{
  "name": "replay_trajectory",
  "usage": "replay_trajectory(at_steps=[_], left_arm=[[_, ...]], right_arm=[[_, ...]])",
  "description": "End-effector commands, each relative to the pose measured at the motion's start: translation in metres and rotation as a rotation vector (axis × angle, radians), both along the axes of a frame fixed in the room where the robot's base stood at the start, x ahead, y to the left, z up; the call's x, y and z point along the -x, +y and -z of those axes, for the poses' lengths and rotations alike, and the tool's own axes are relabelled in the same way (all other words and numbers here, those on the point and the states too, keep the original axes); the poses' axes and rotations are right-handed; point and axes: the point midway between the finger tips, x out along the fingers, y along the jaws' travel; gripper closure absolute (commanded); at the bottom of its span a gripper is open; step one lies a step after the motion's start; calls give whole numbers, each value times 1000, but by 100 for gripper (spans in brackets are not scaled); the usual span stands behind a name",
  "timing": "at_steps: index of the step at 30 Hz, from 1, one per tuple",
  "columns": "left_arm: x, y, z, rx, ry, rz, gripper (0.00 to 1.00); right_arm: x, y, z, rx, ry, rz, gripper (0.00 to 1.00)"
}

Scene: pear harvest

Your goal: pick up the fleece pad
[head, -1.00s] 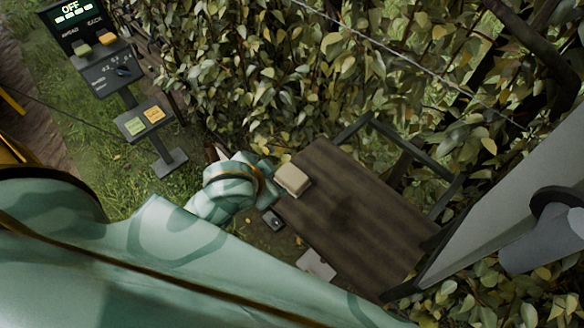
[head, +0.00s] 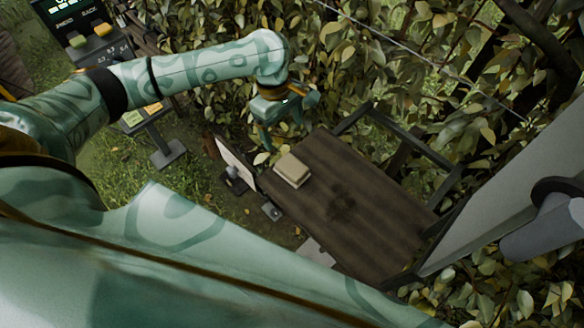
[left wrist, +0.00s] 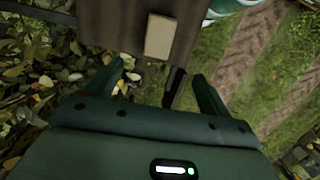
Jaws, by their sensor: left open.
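The fleece pad (head: 291,171), a small beige block, lies flat near the left corner of a dark wooden board (head: 350,205). It also shows in the left wrist view (left wrist: 160,37), ahead of the fingers and on the board. My left gripper (head: 284,130) is open and empty, above and beyond the pad in the head view, near the board's far left corner. In the left wrist view its two fingers (left wrist: 157,72) stand wide apart and do not touch the pad. My right gripper is not in view.
A leafy hedge (head: 400,60) rises close behind the board. A dark metal frame (head: 410,140) edges the board's far side. A thin pale panel (head: 236,162) stands at its left. A control post (head: 150,120) stands on the grass at left.

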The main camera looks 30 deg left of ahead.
Motion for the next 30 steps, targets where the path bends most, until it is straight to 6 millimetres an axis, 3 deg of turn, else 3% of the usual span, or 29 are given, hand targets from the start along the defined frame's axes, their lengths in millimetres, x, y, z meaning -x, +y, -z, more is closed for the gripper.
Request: replay_trajectory(at_steps=[10, 18, 25, 30], left_arm=[[5, -13, 83, 3, 5, -4, 18], [5, -18, 107, 3, 2, -2, 18], [5, -26, 144, 3, 2, -2, 18], [5, -27, 153, 1, -1, -1, 18]], right_arm=[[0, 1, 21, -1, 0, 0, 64], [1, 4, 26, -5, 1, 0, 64], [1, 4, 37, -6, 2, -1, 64], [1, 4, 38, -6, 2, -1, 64]])
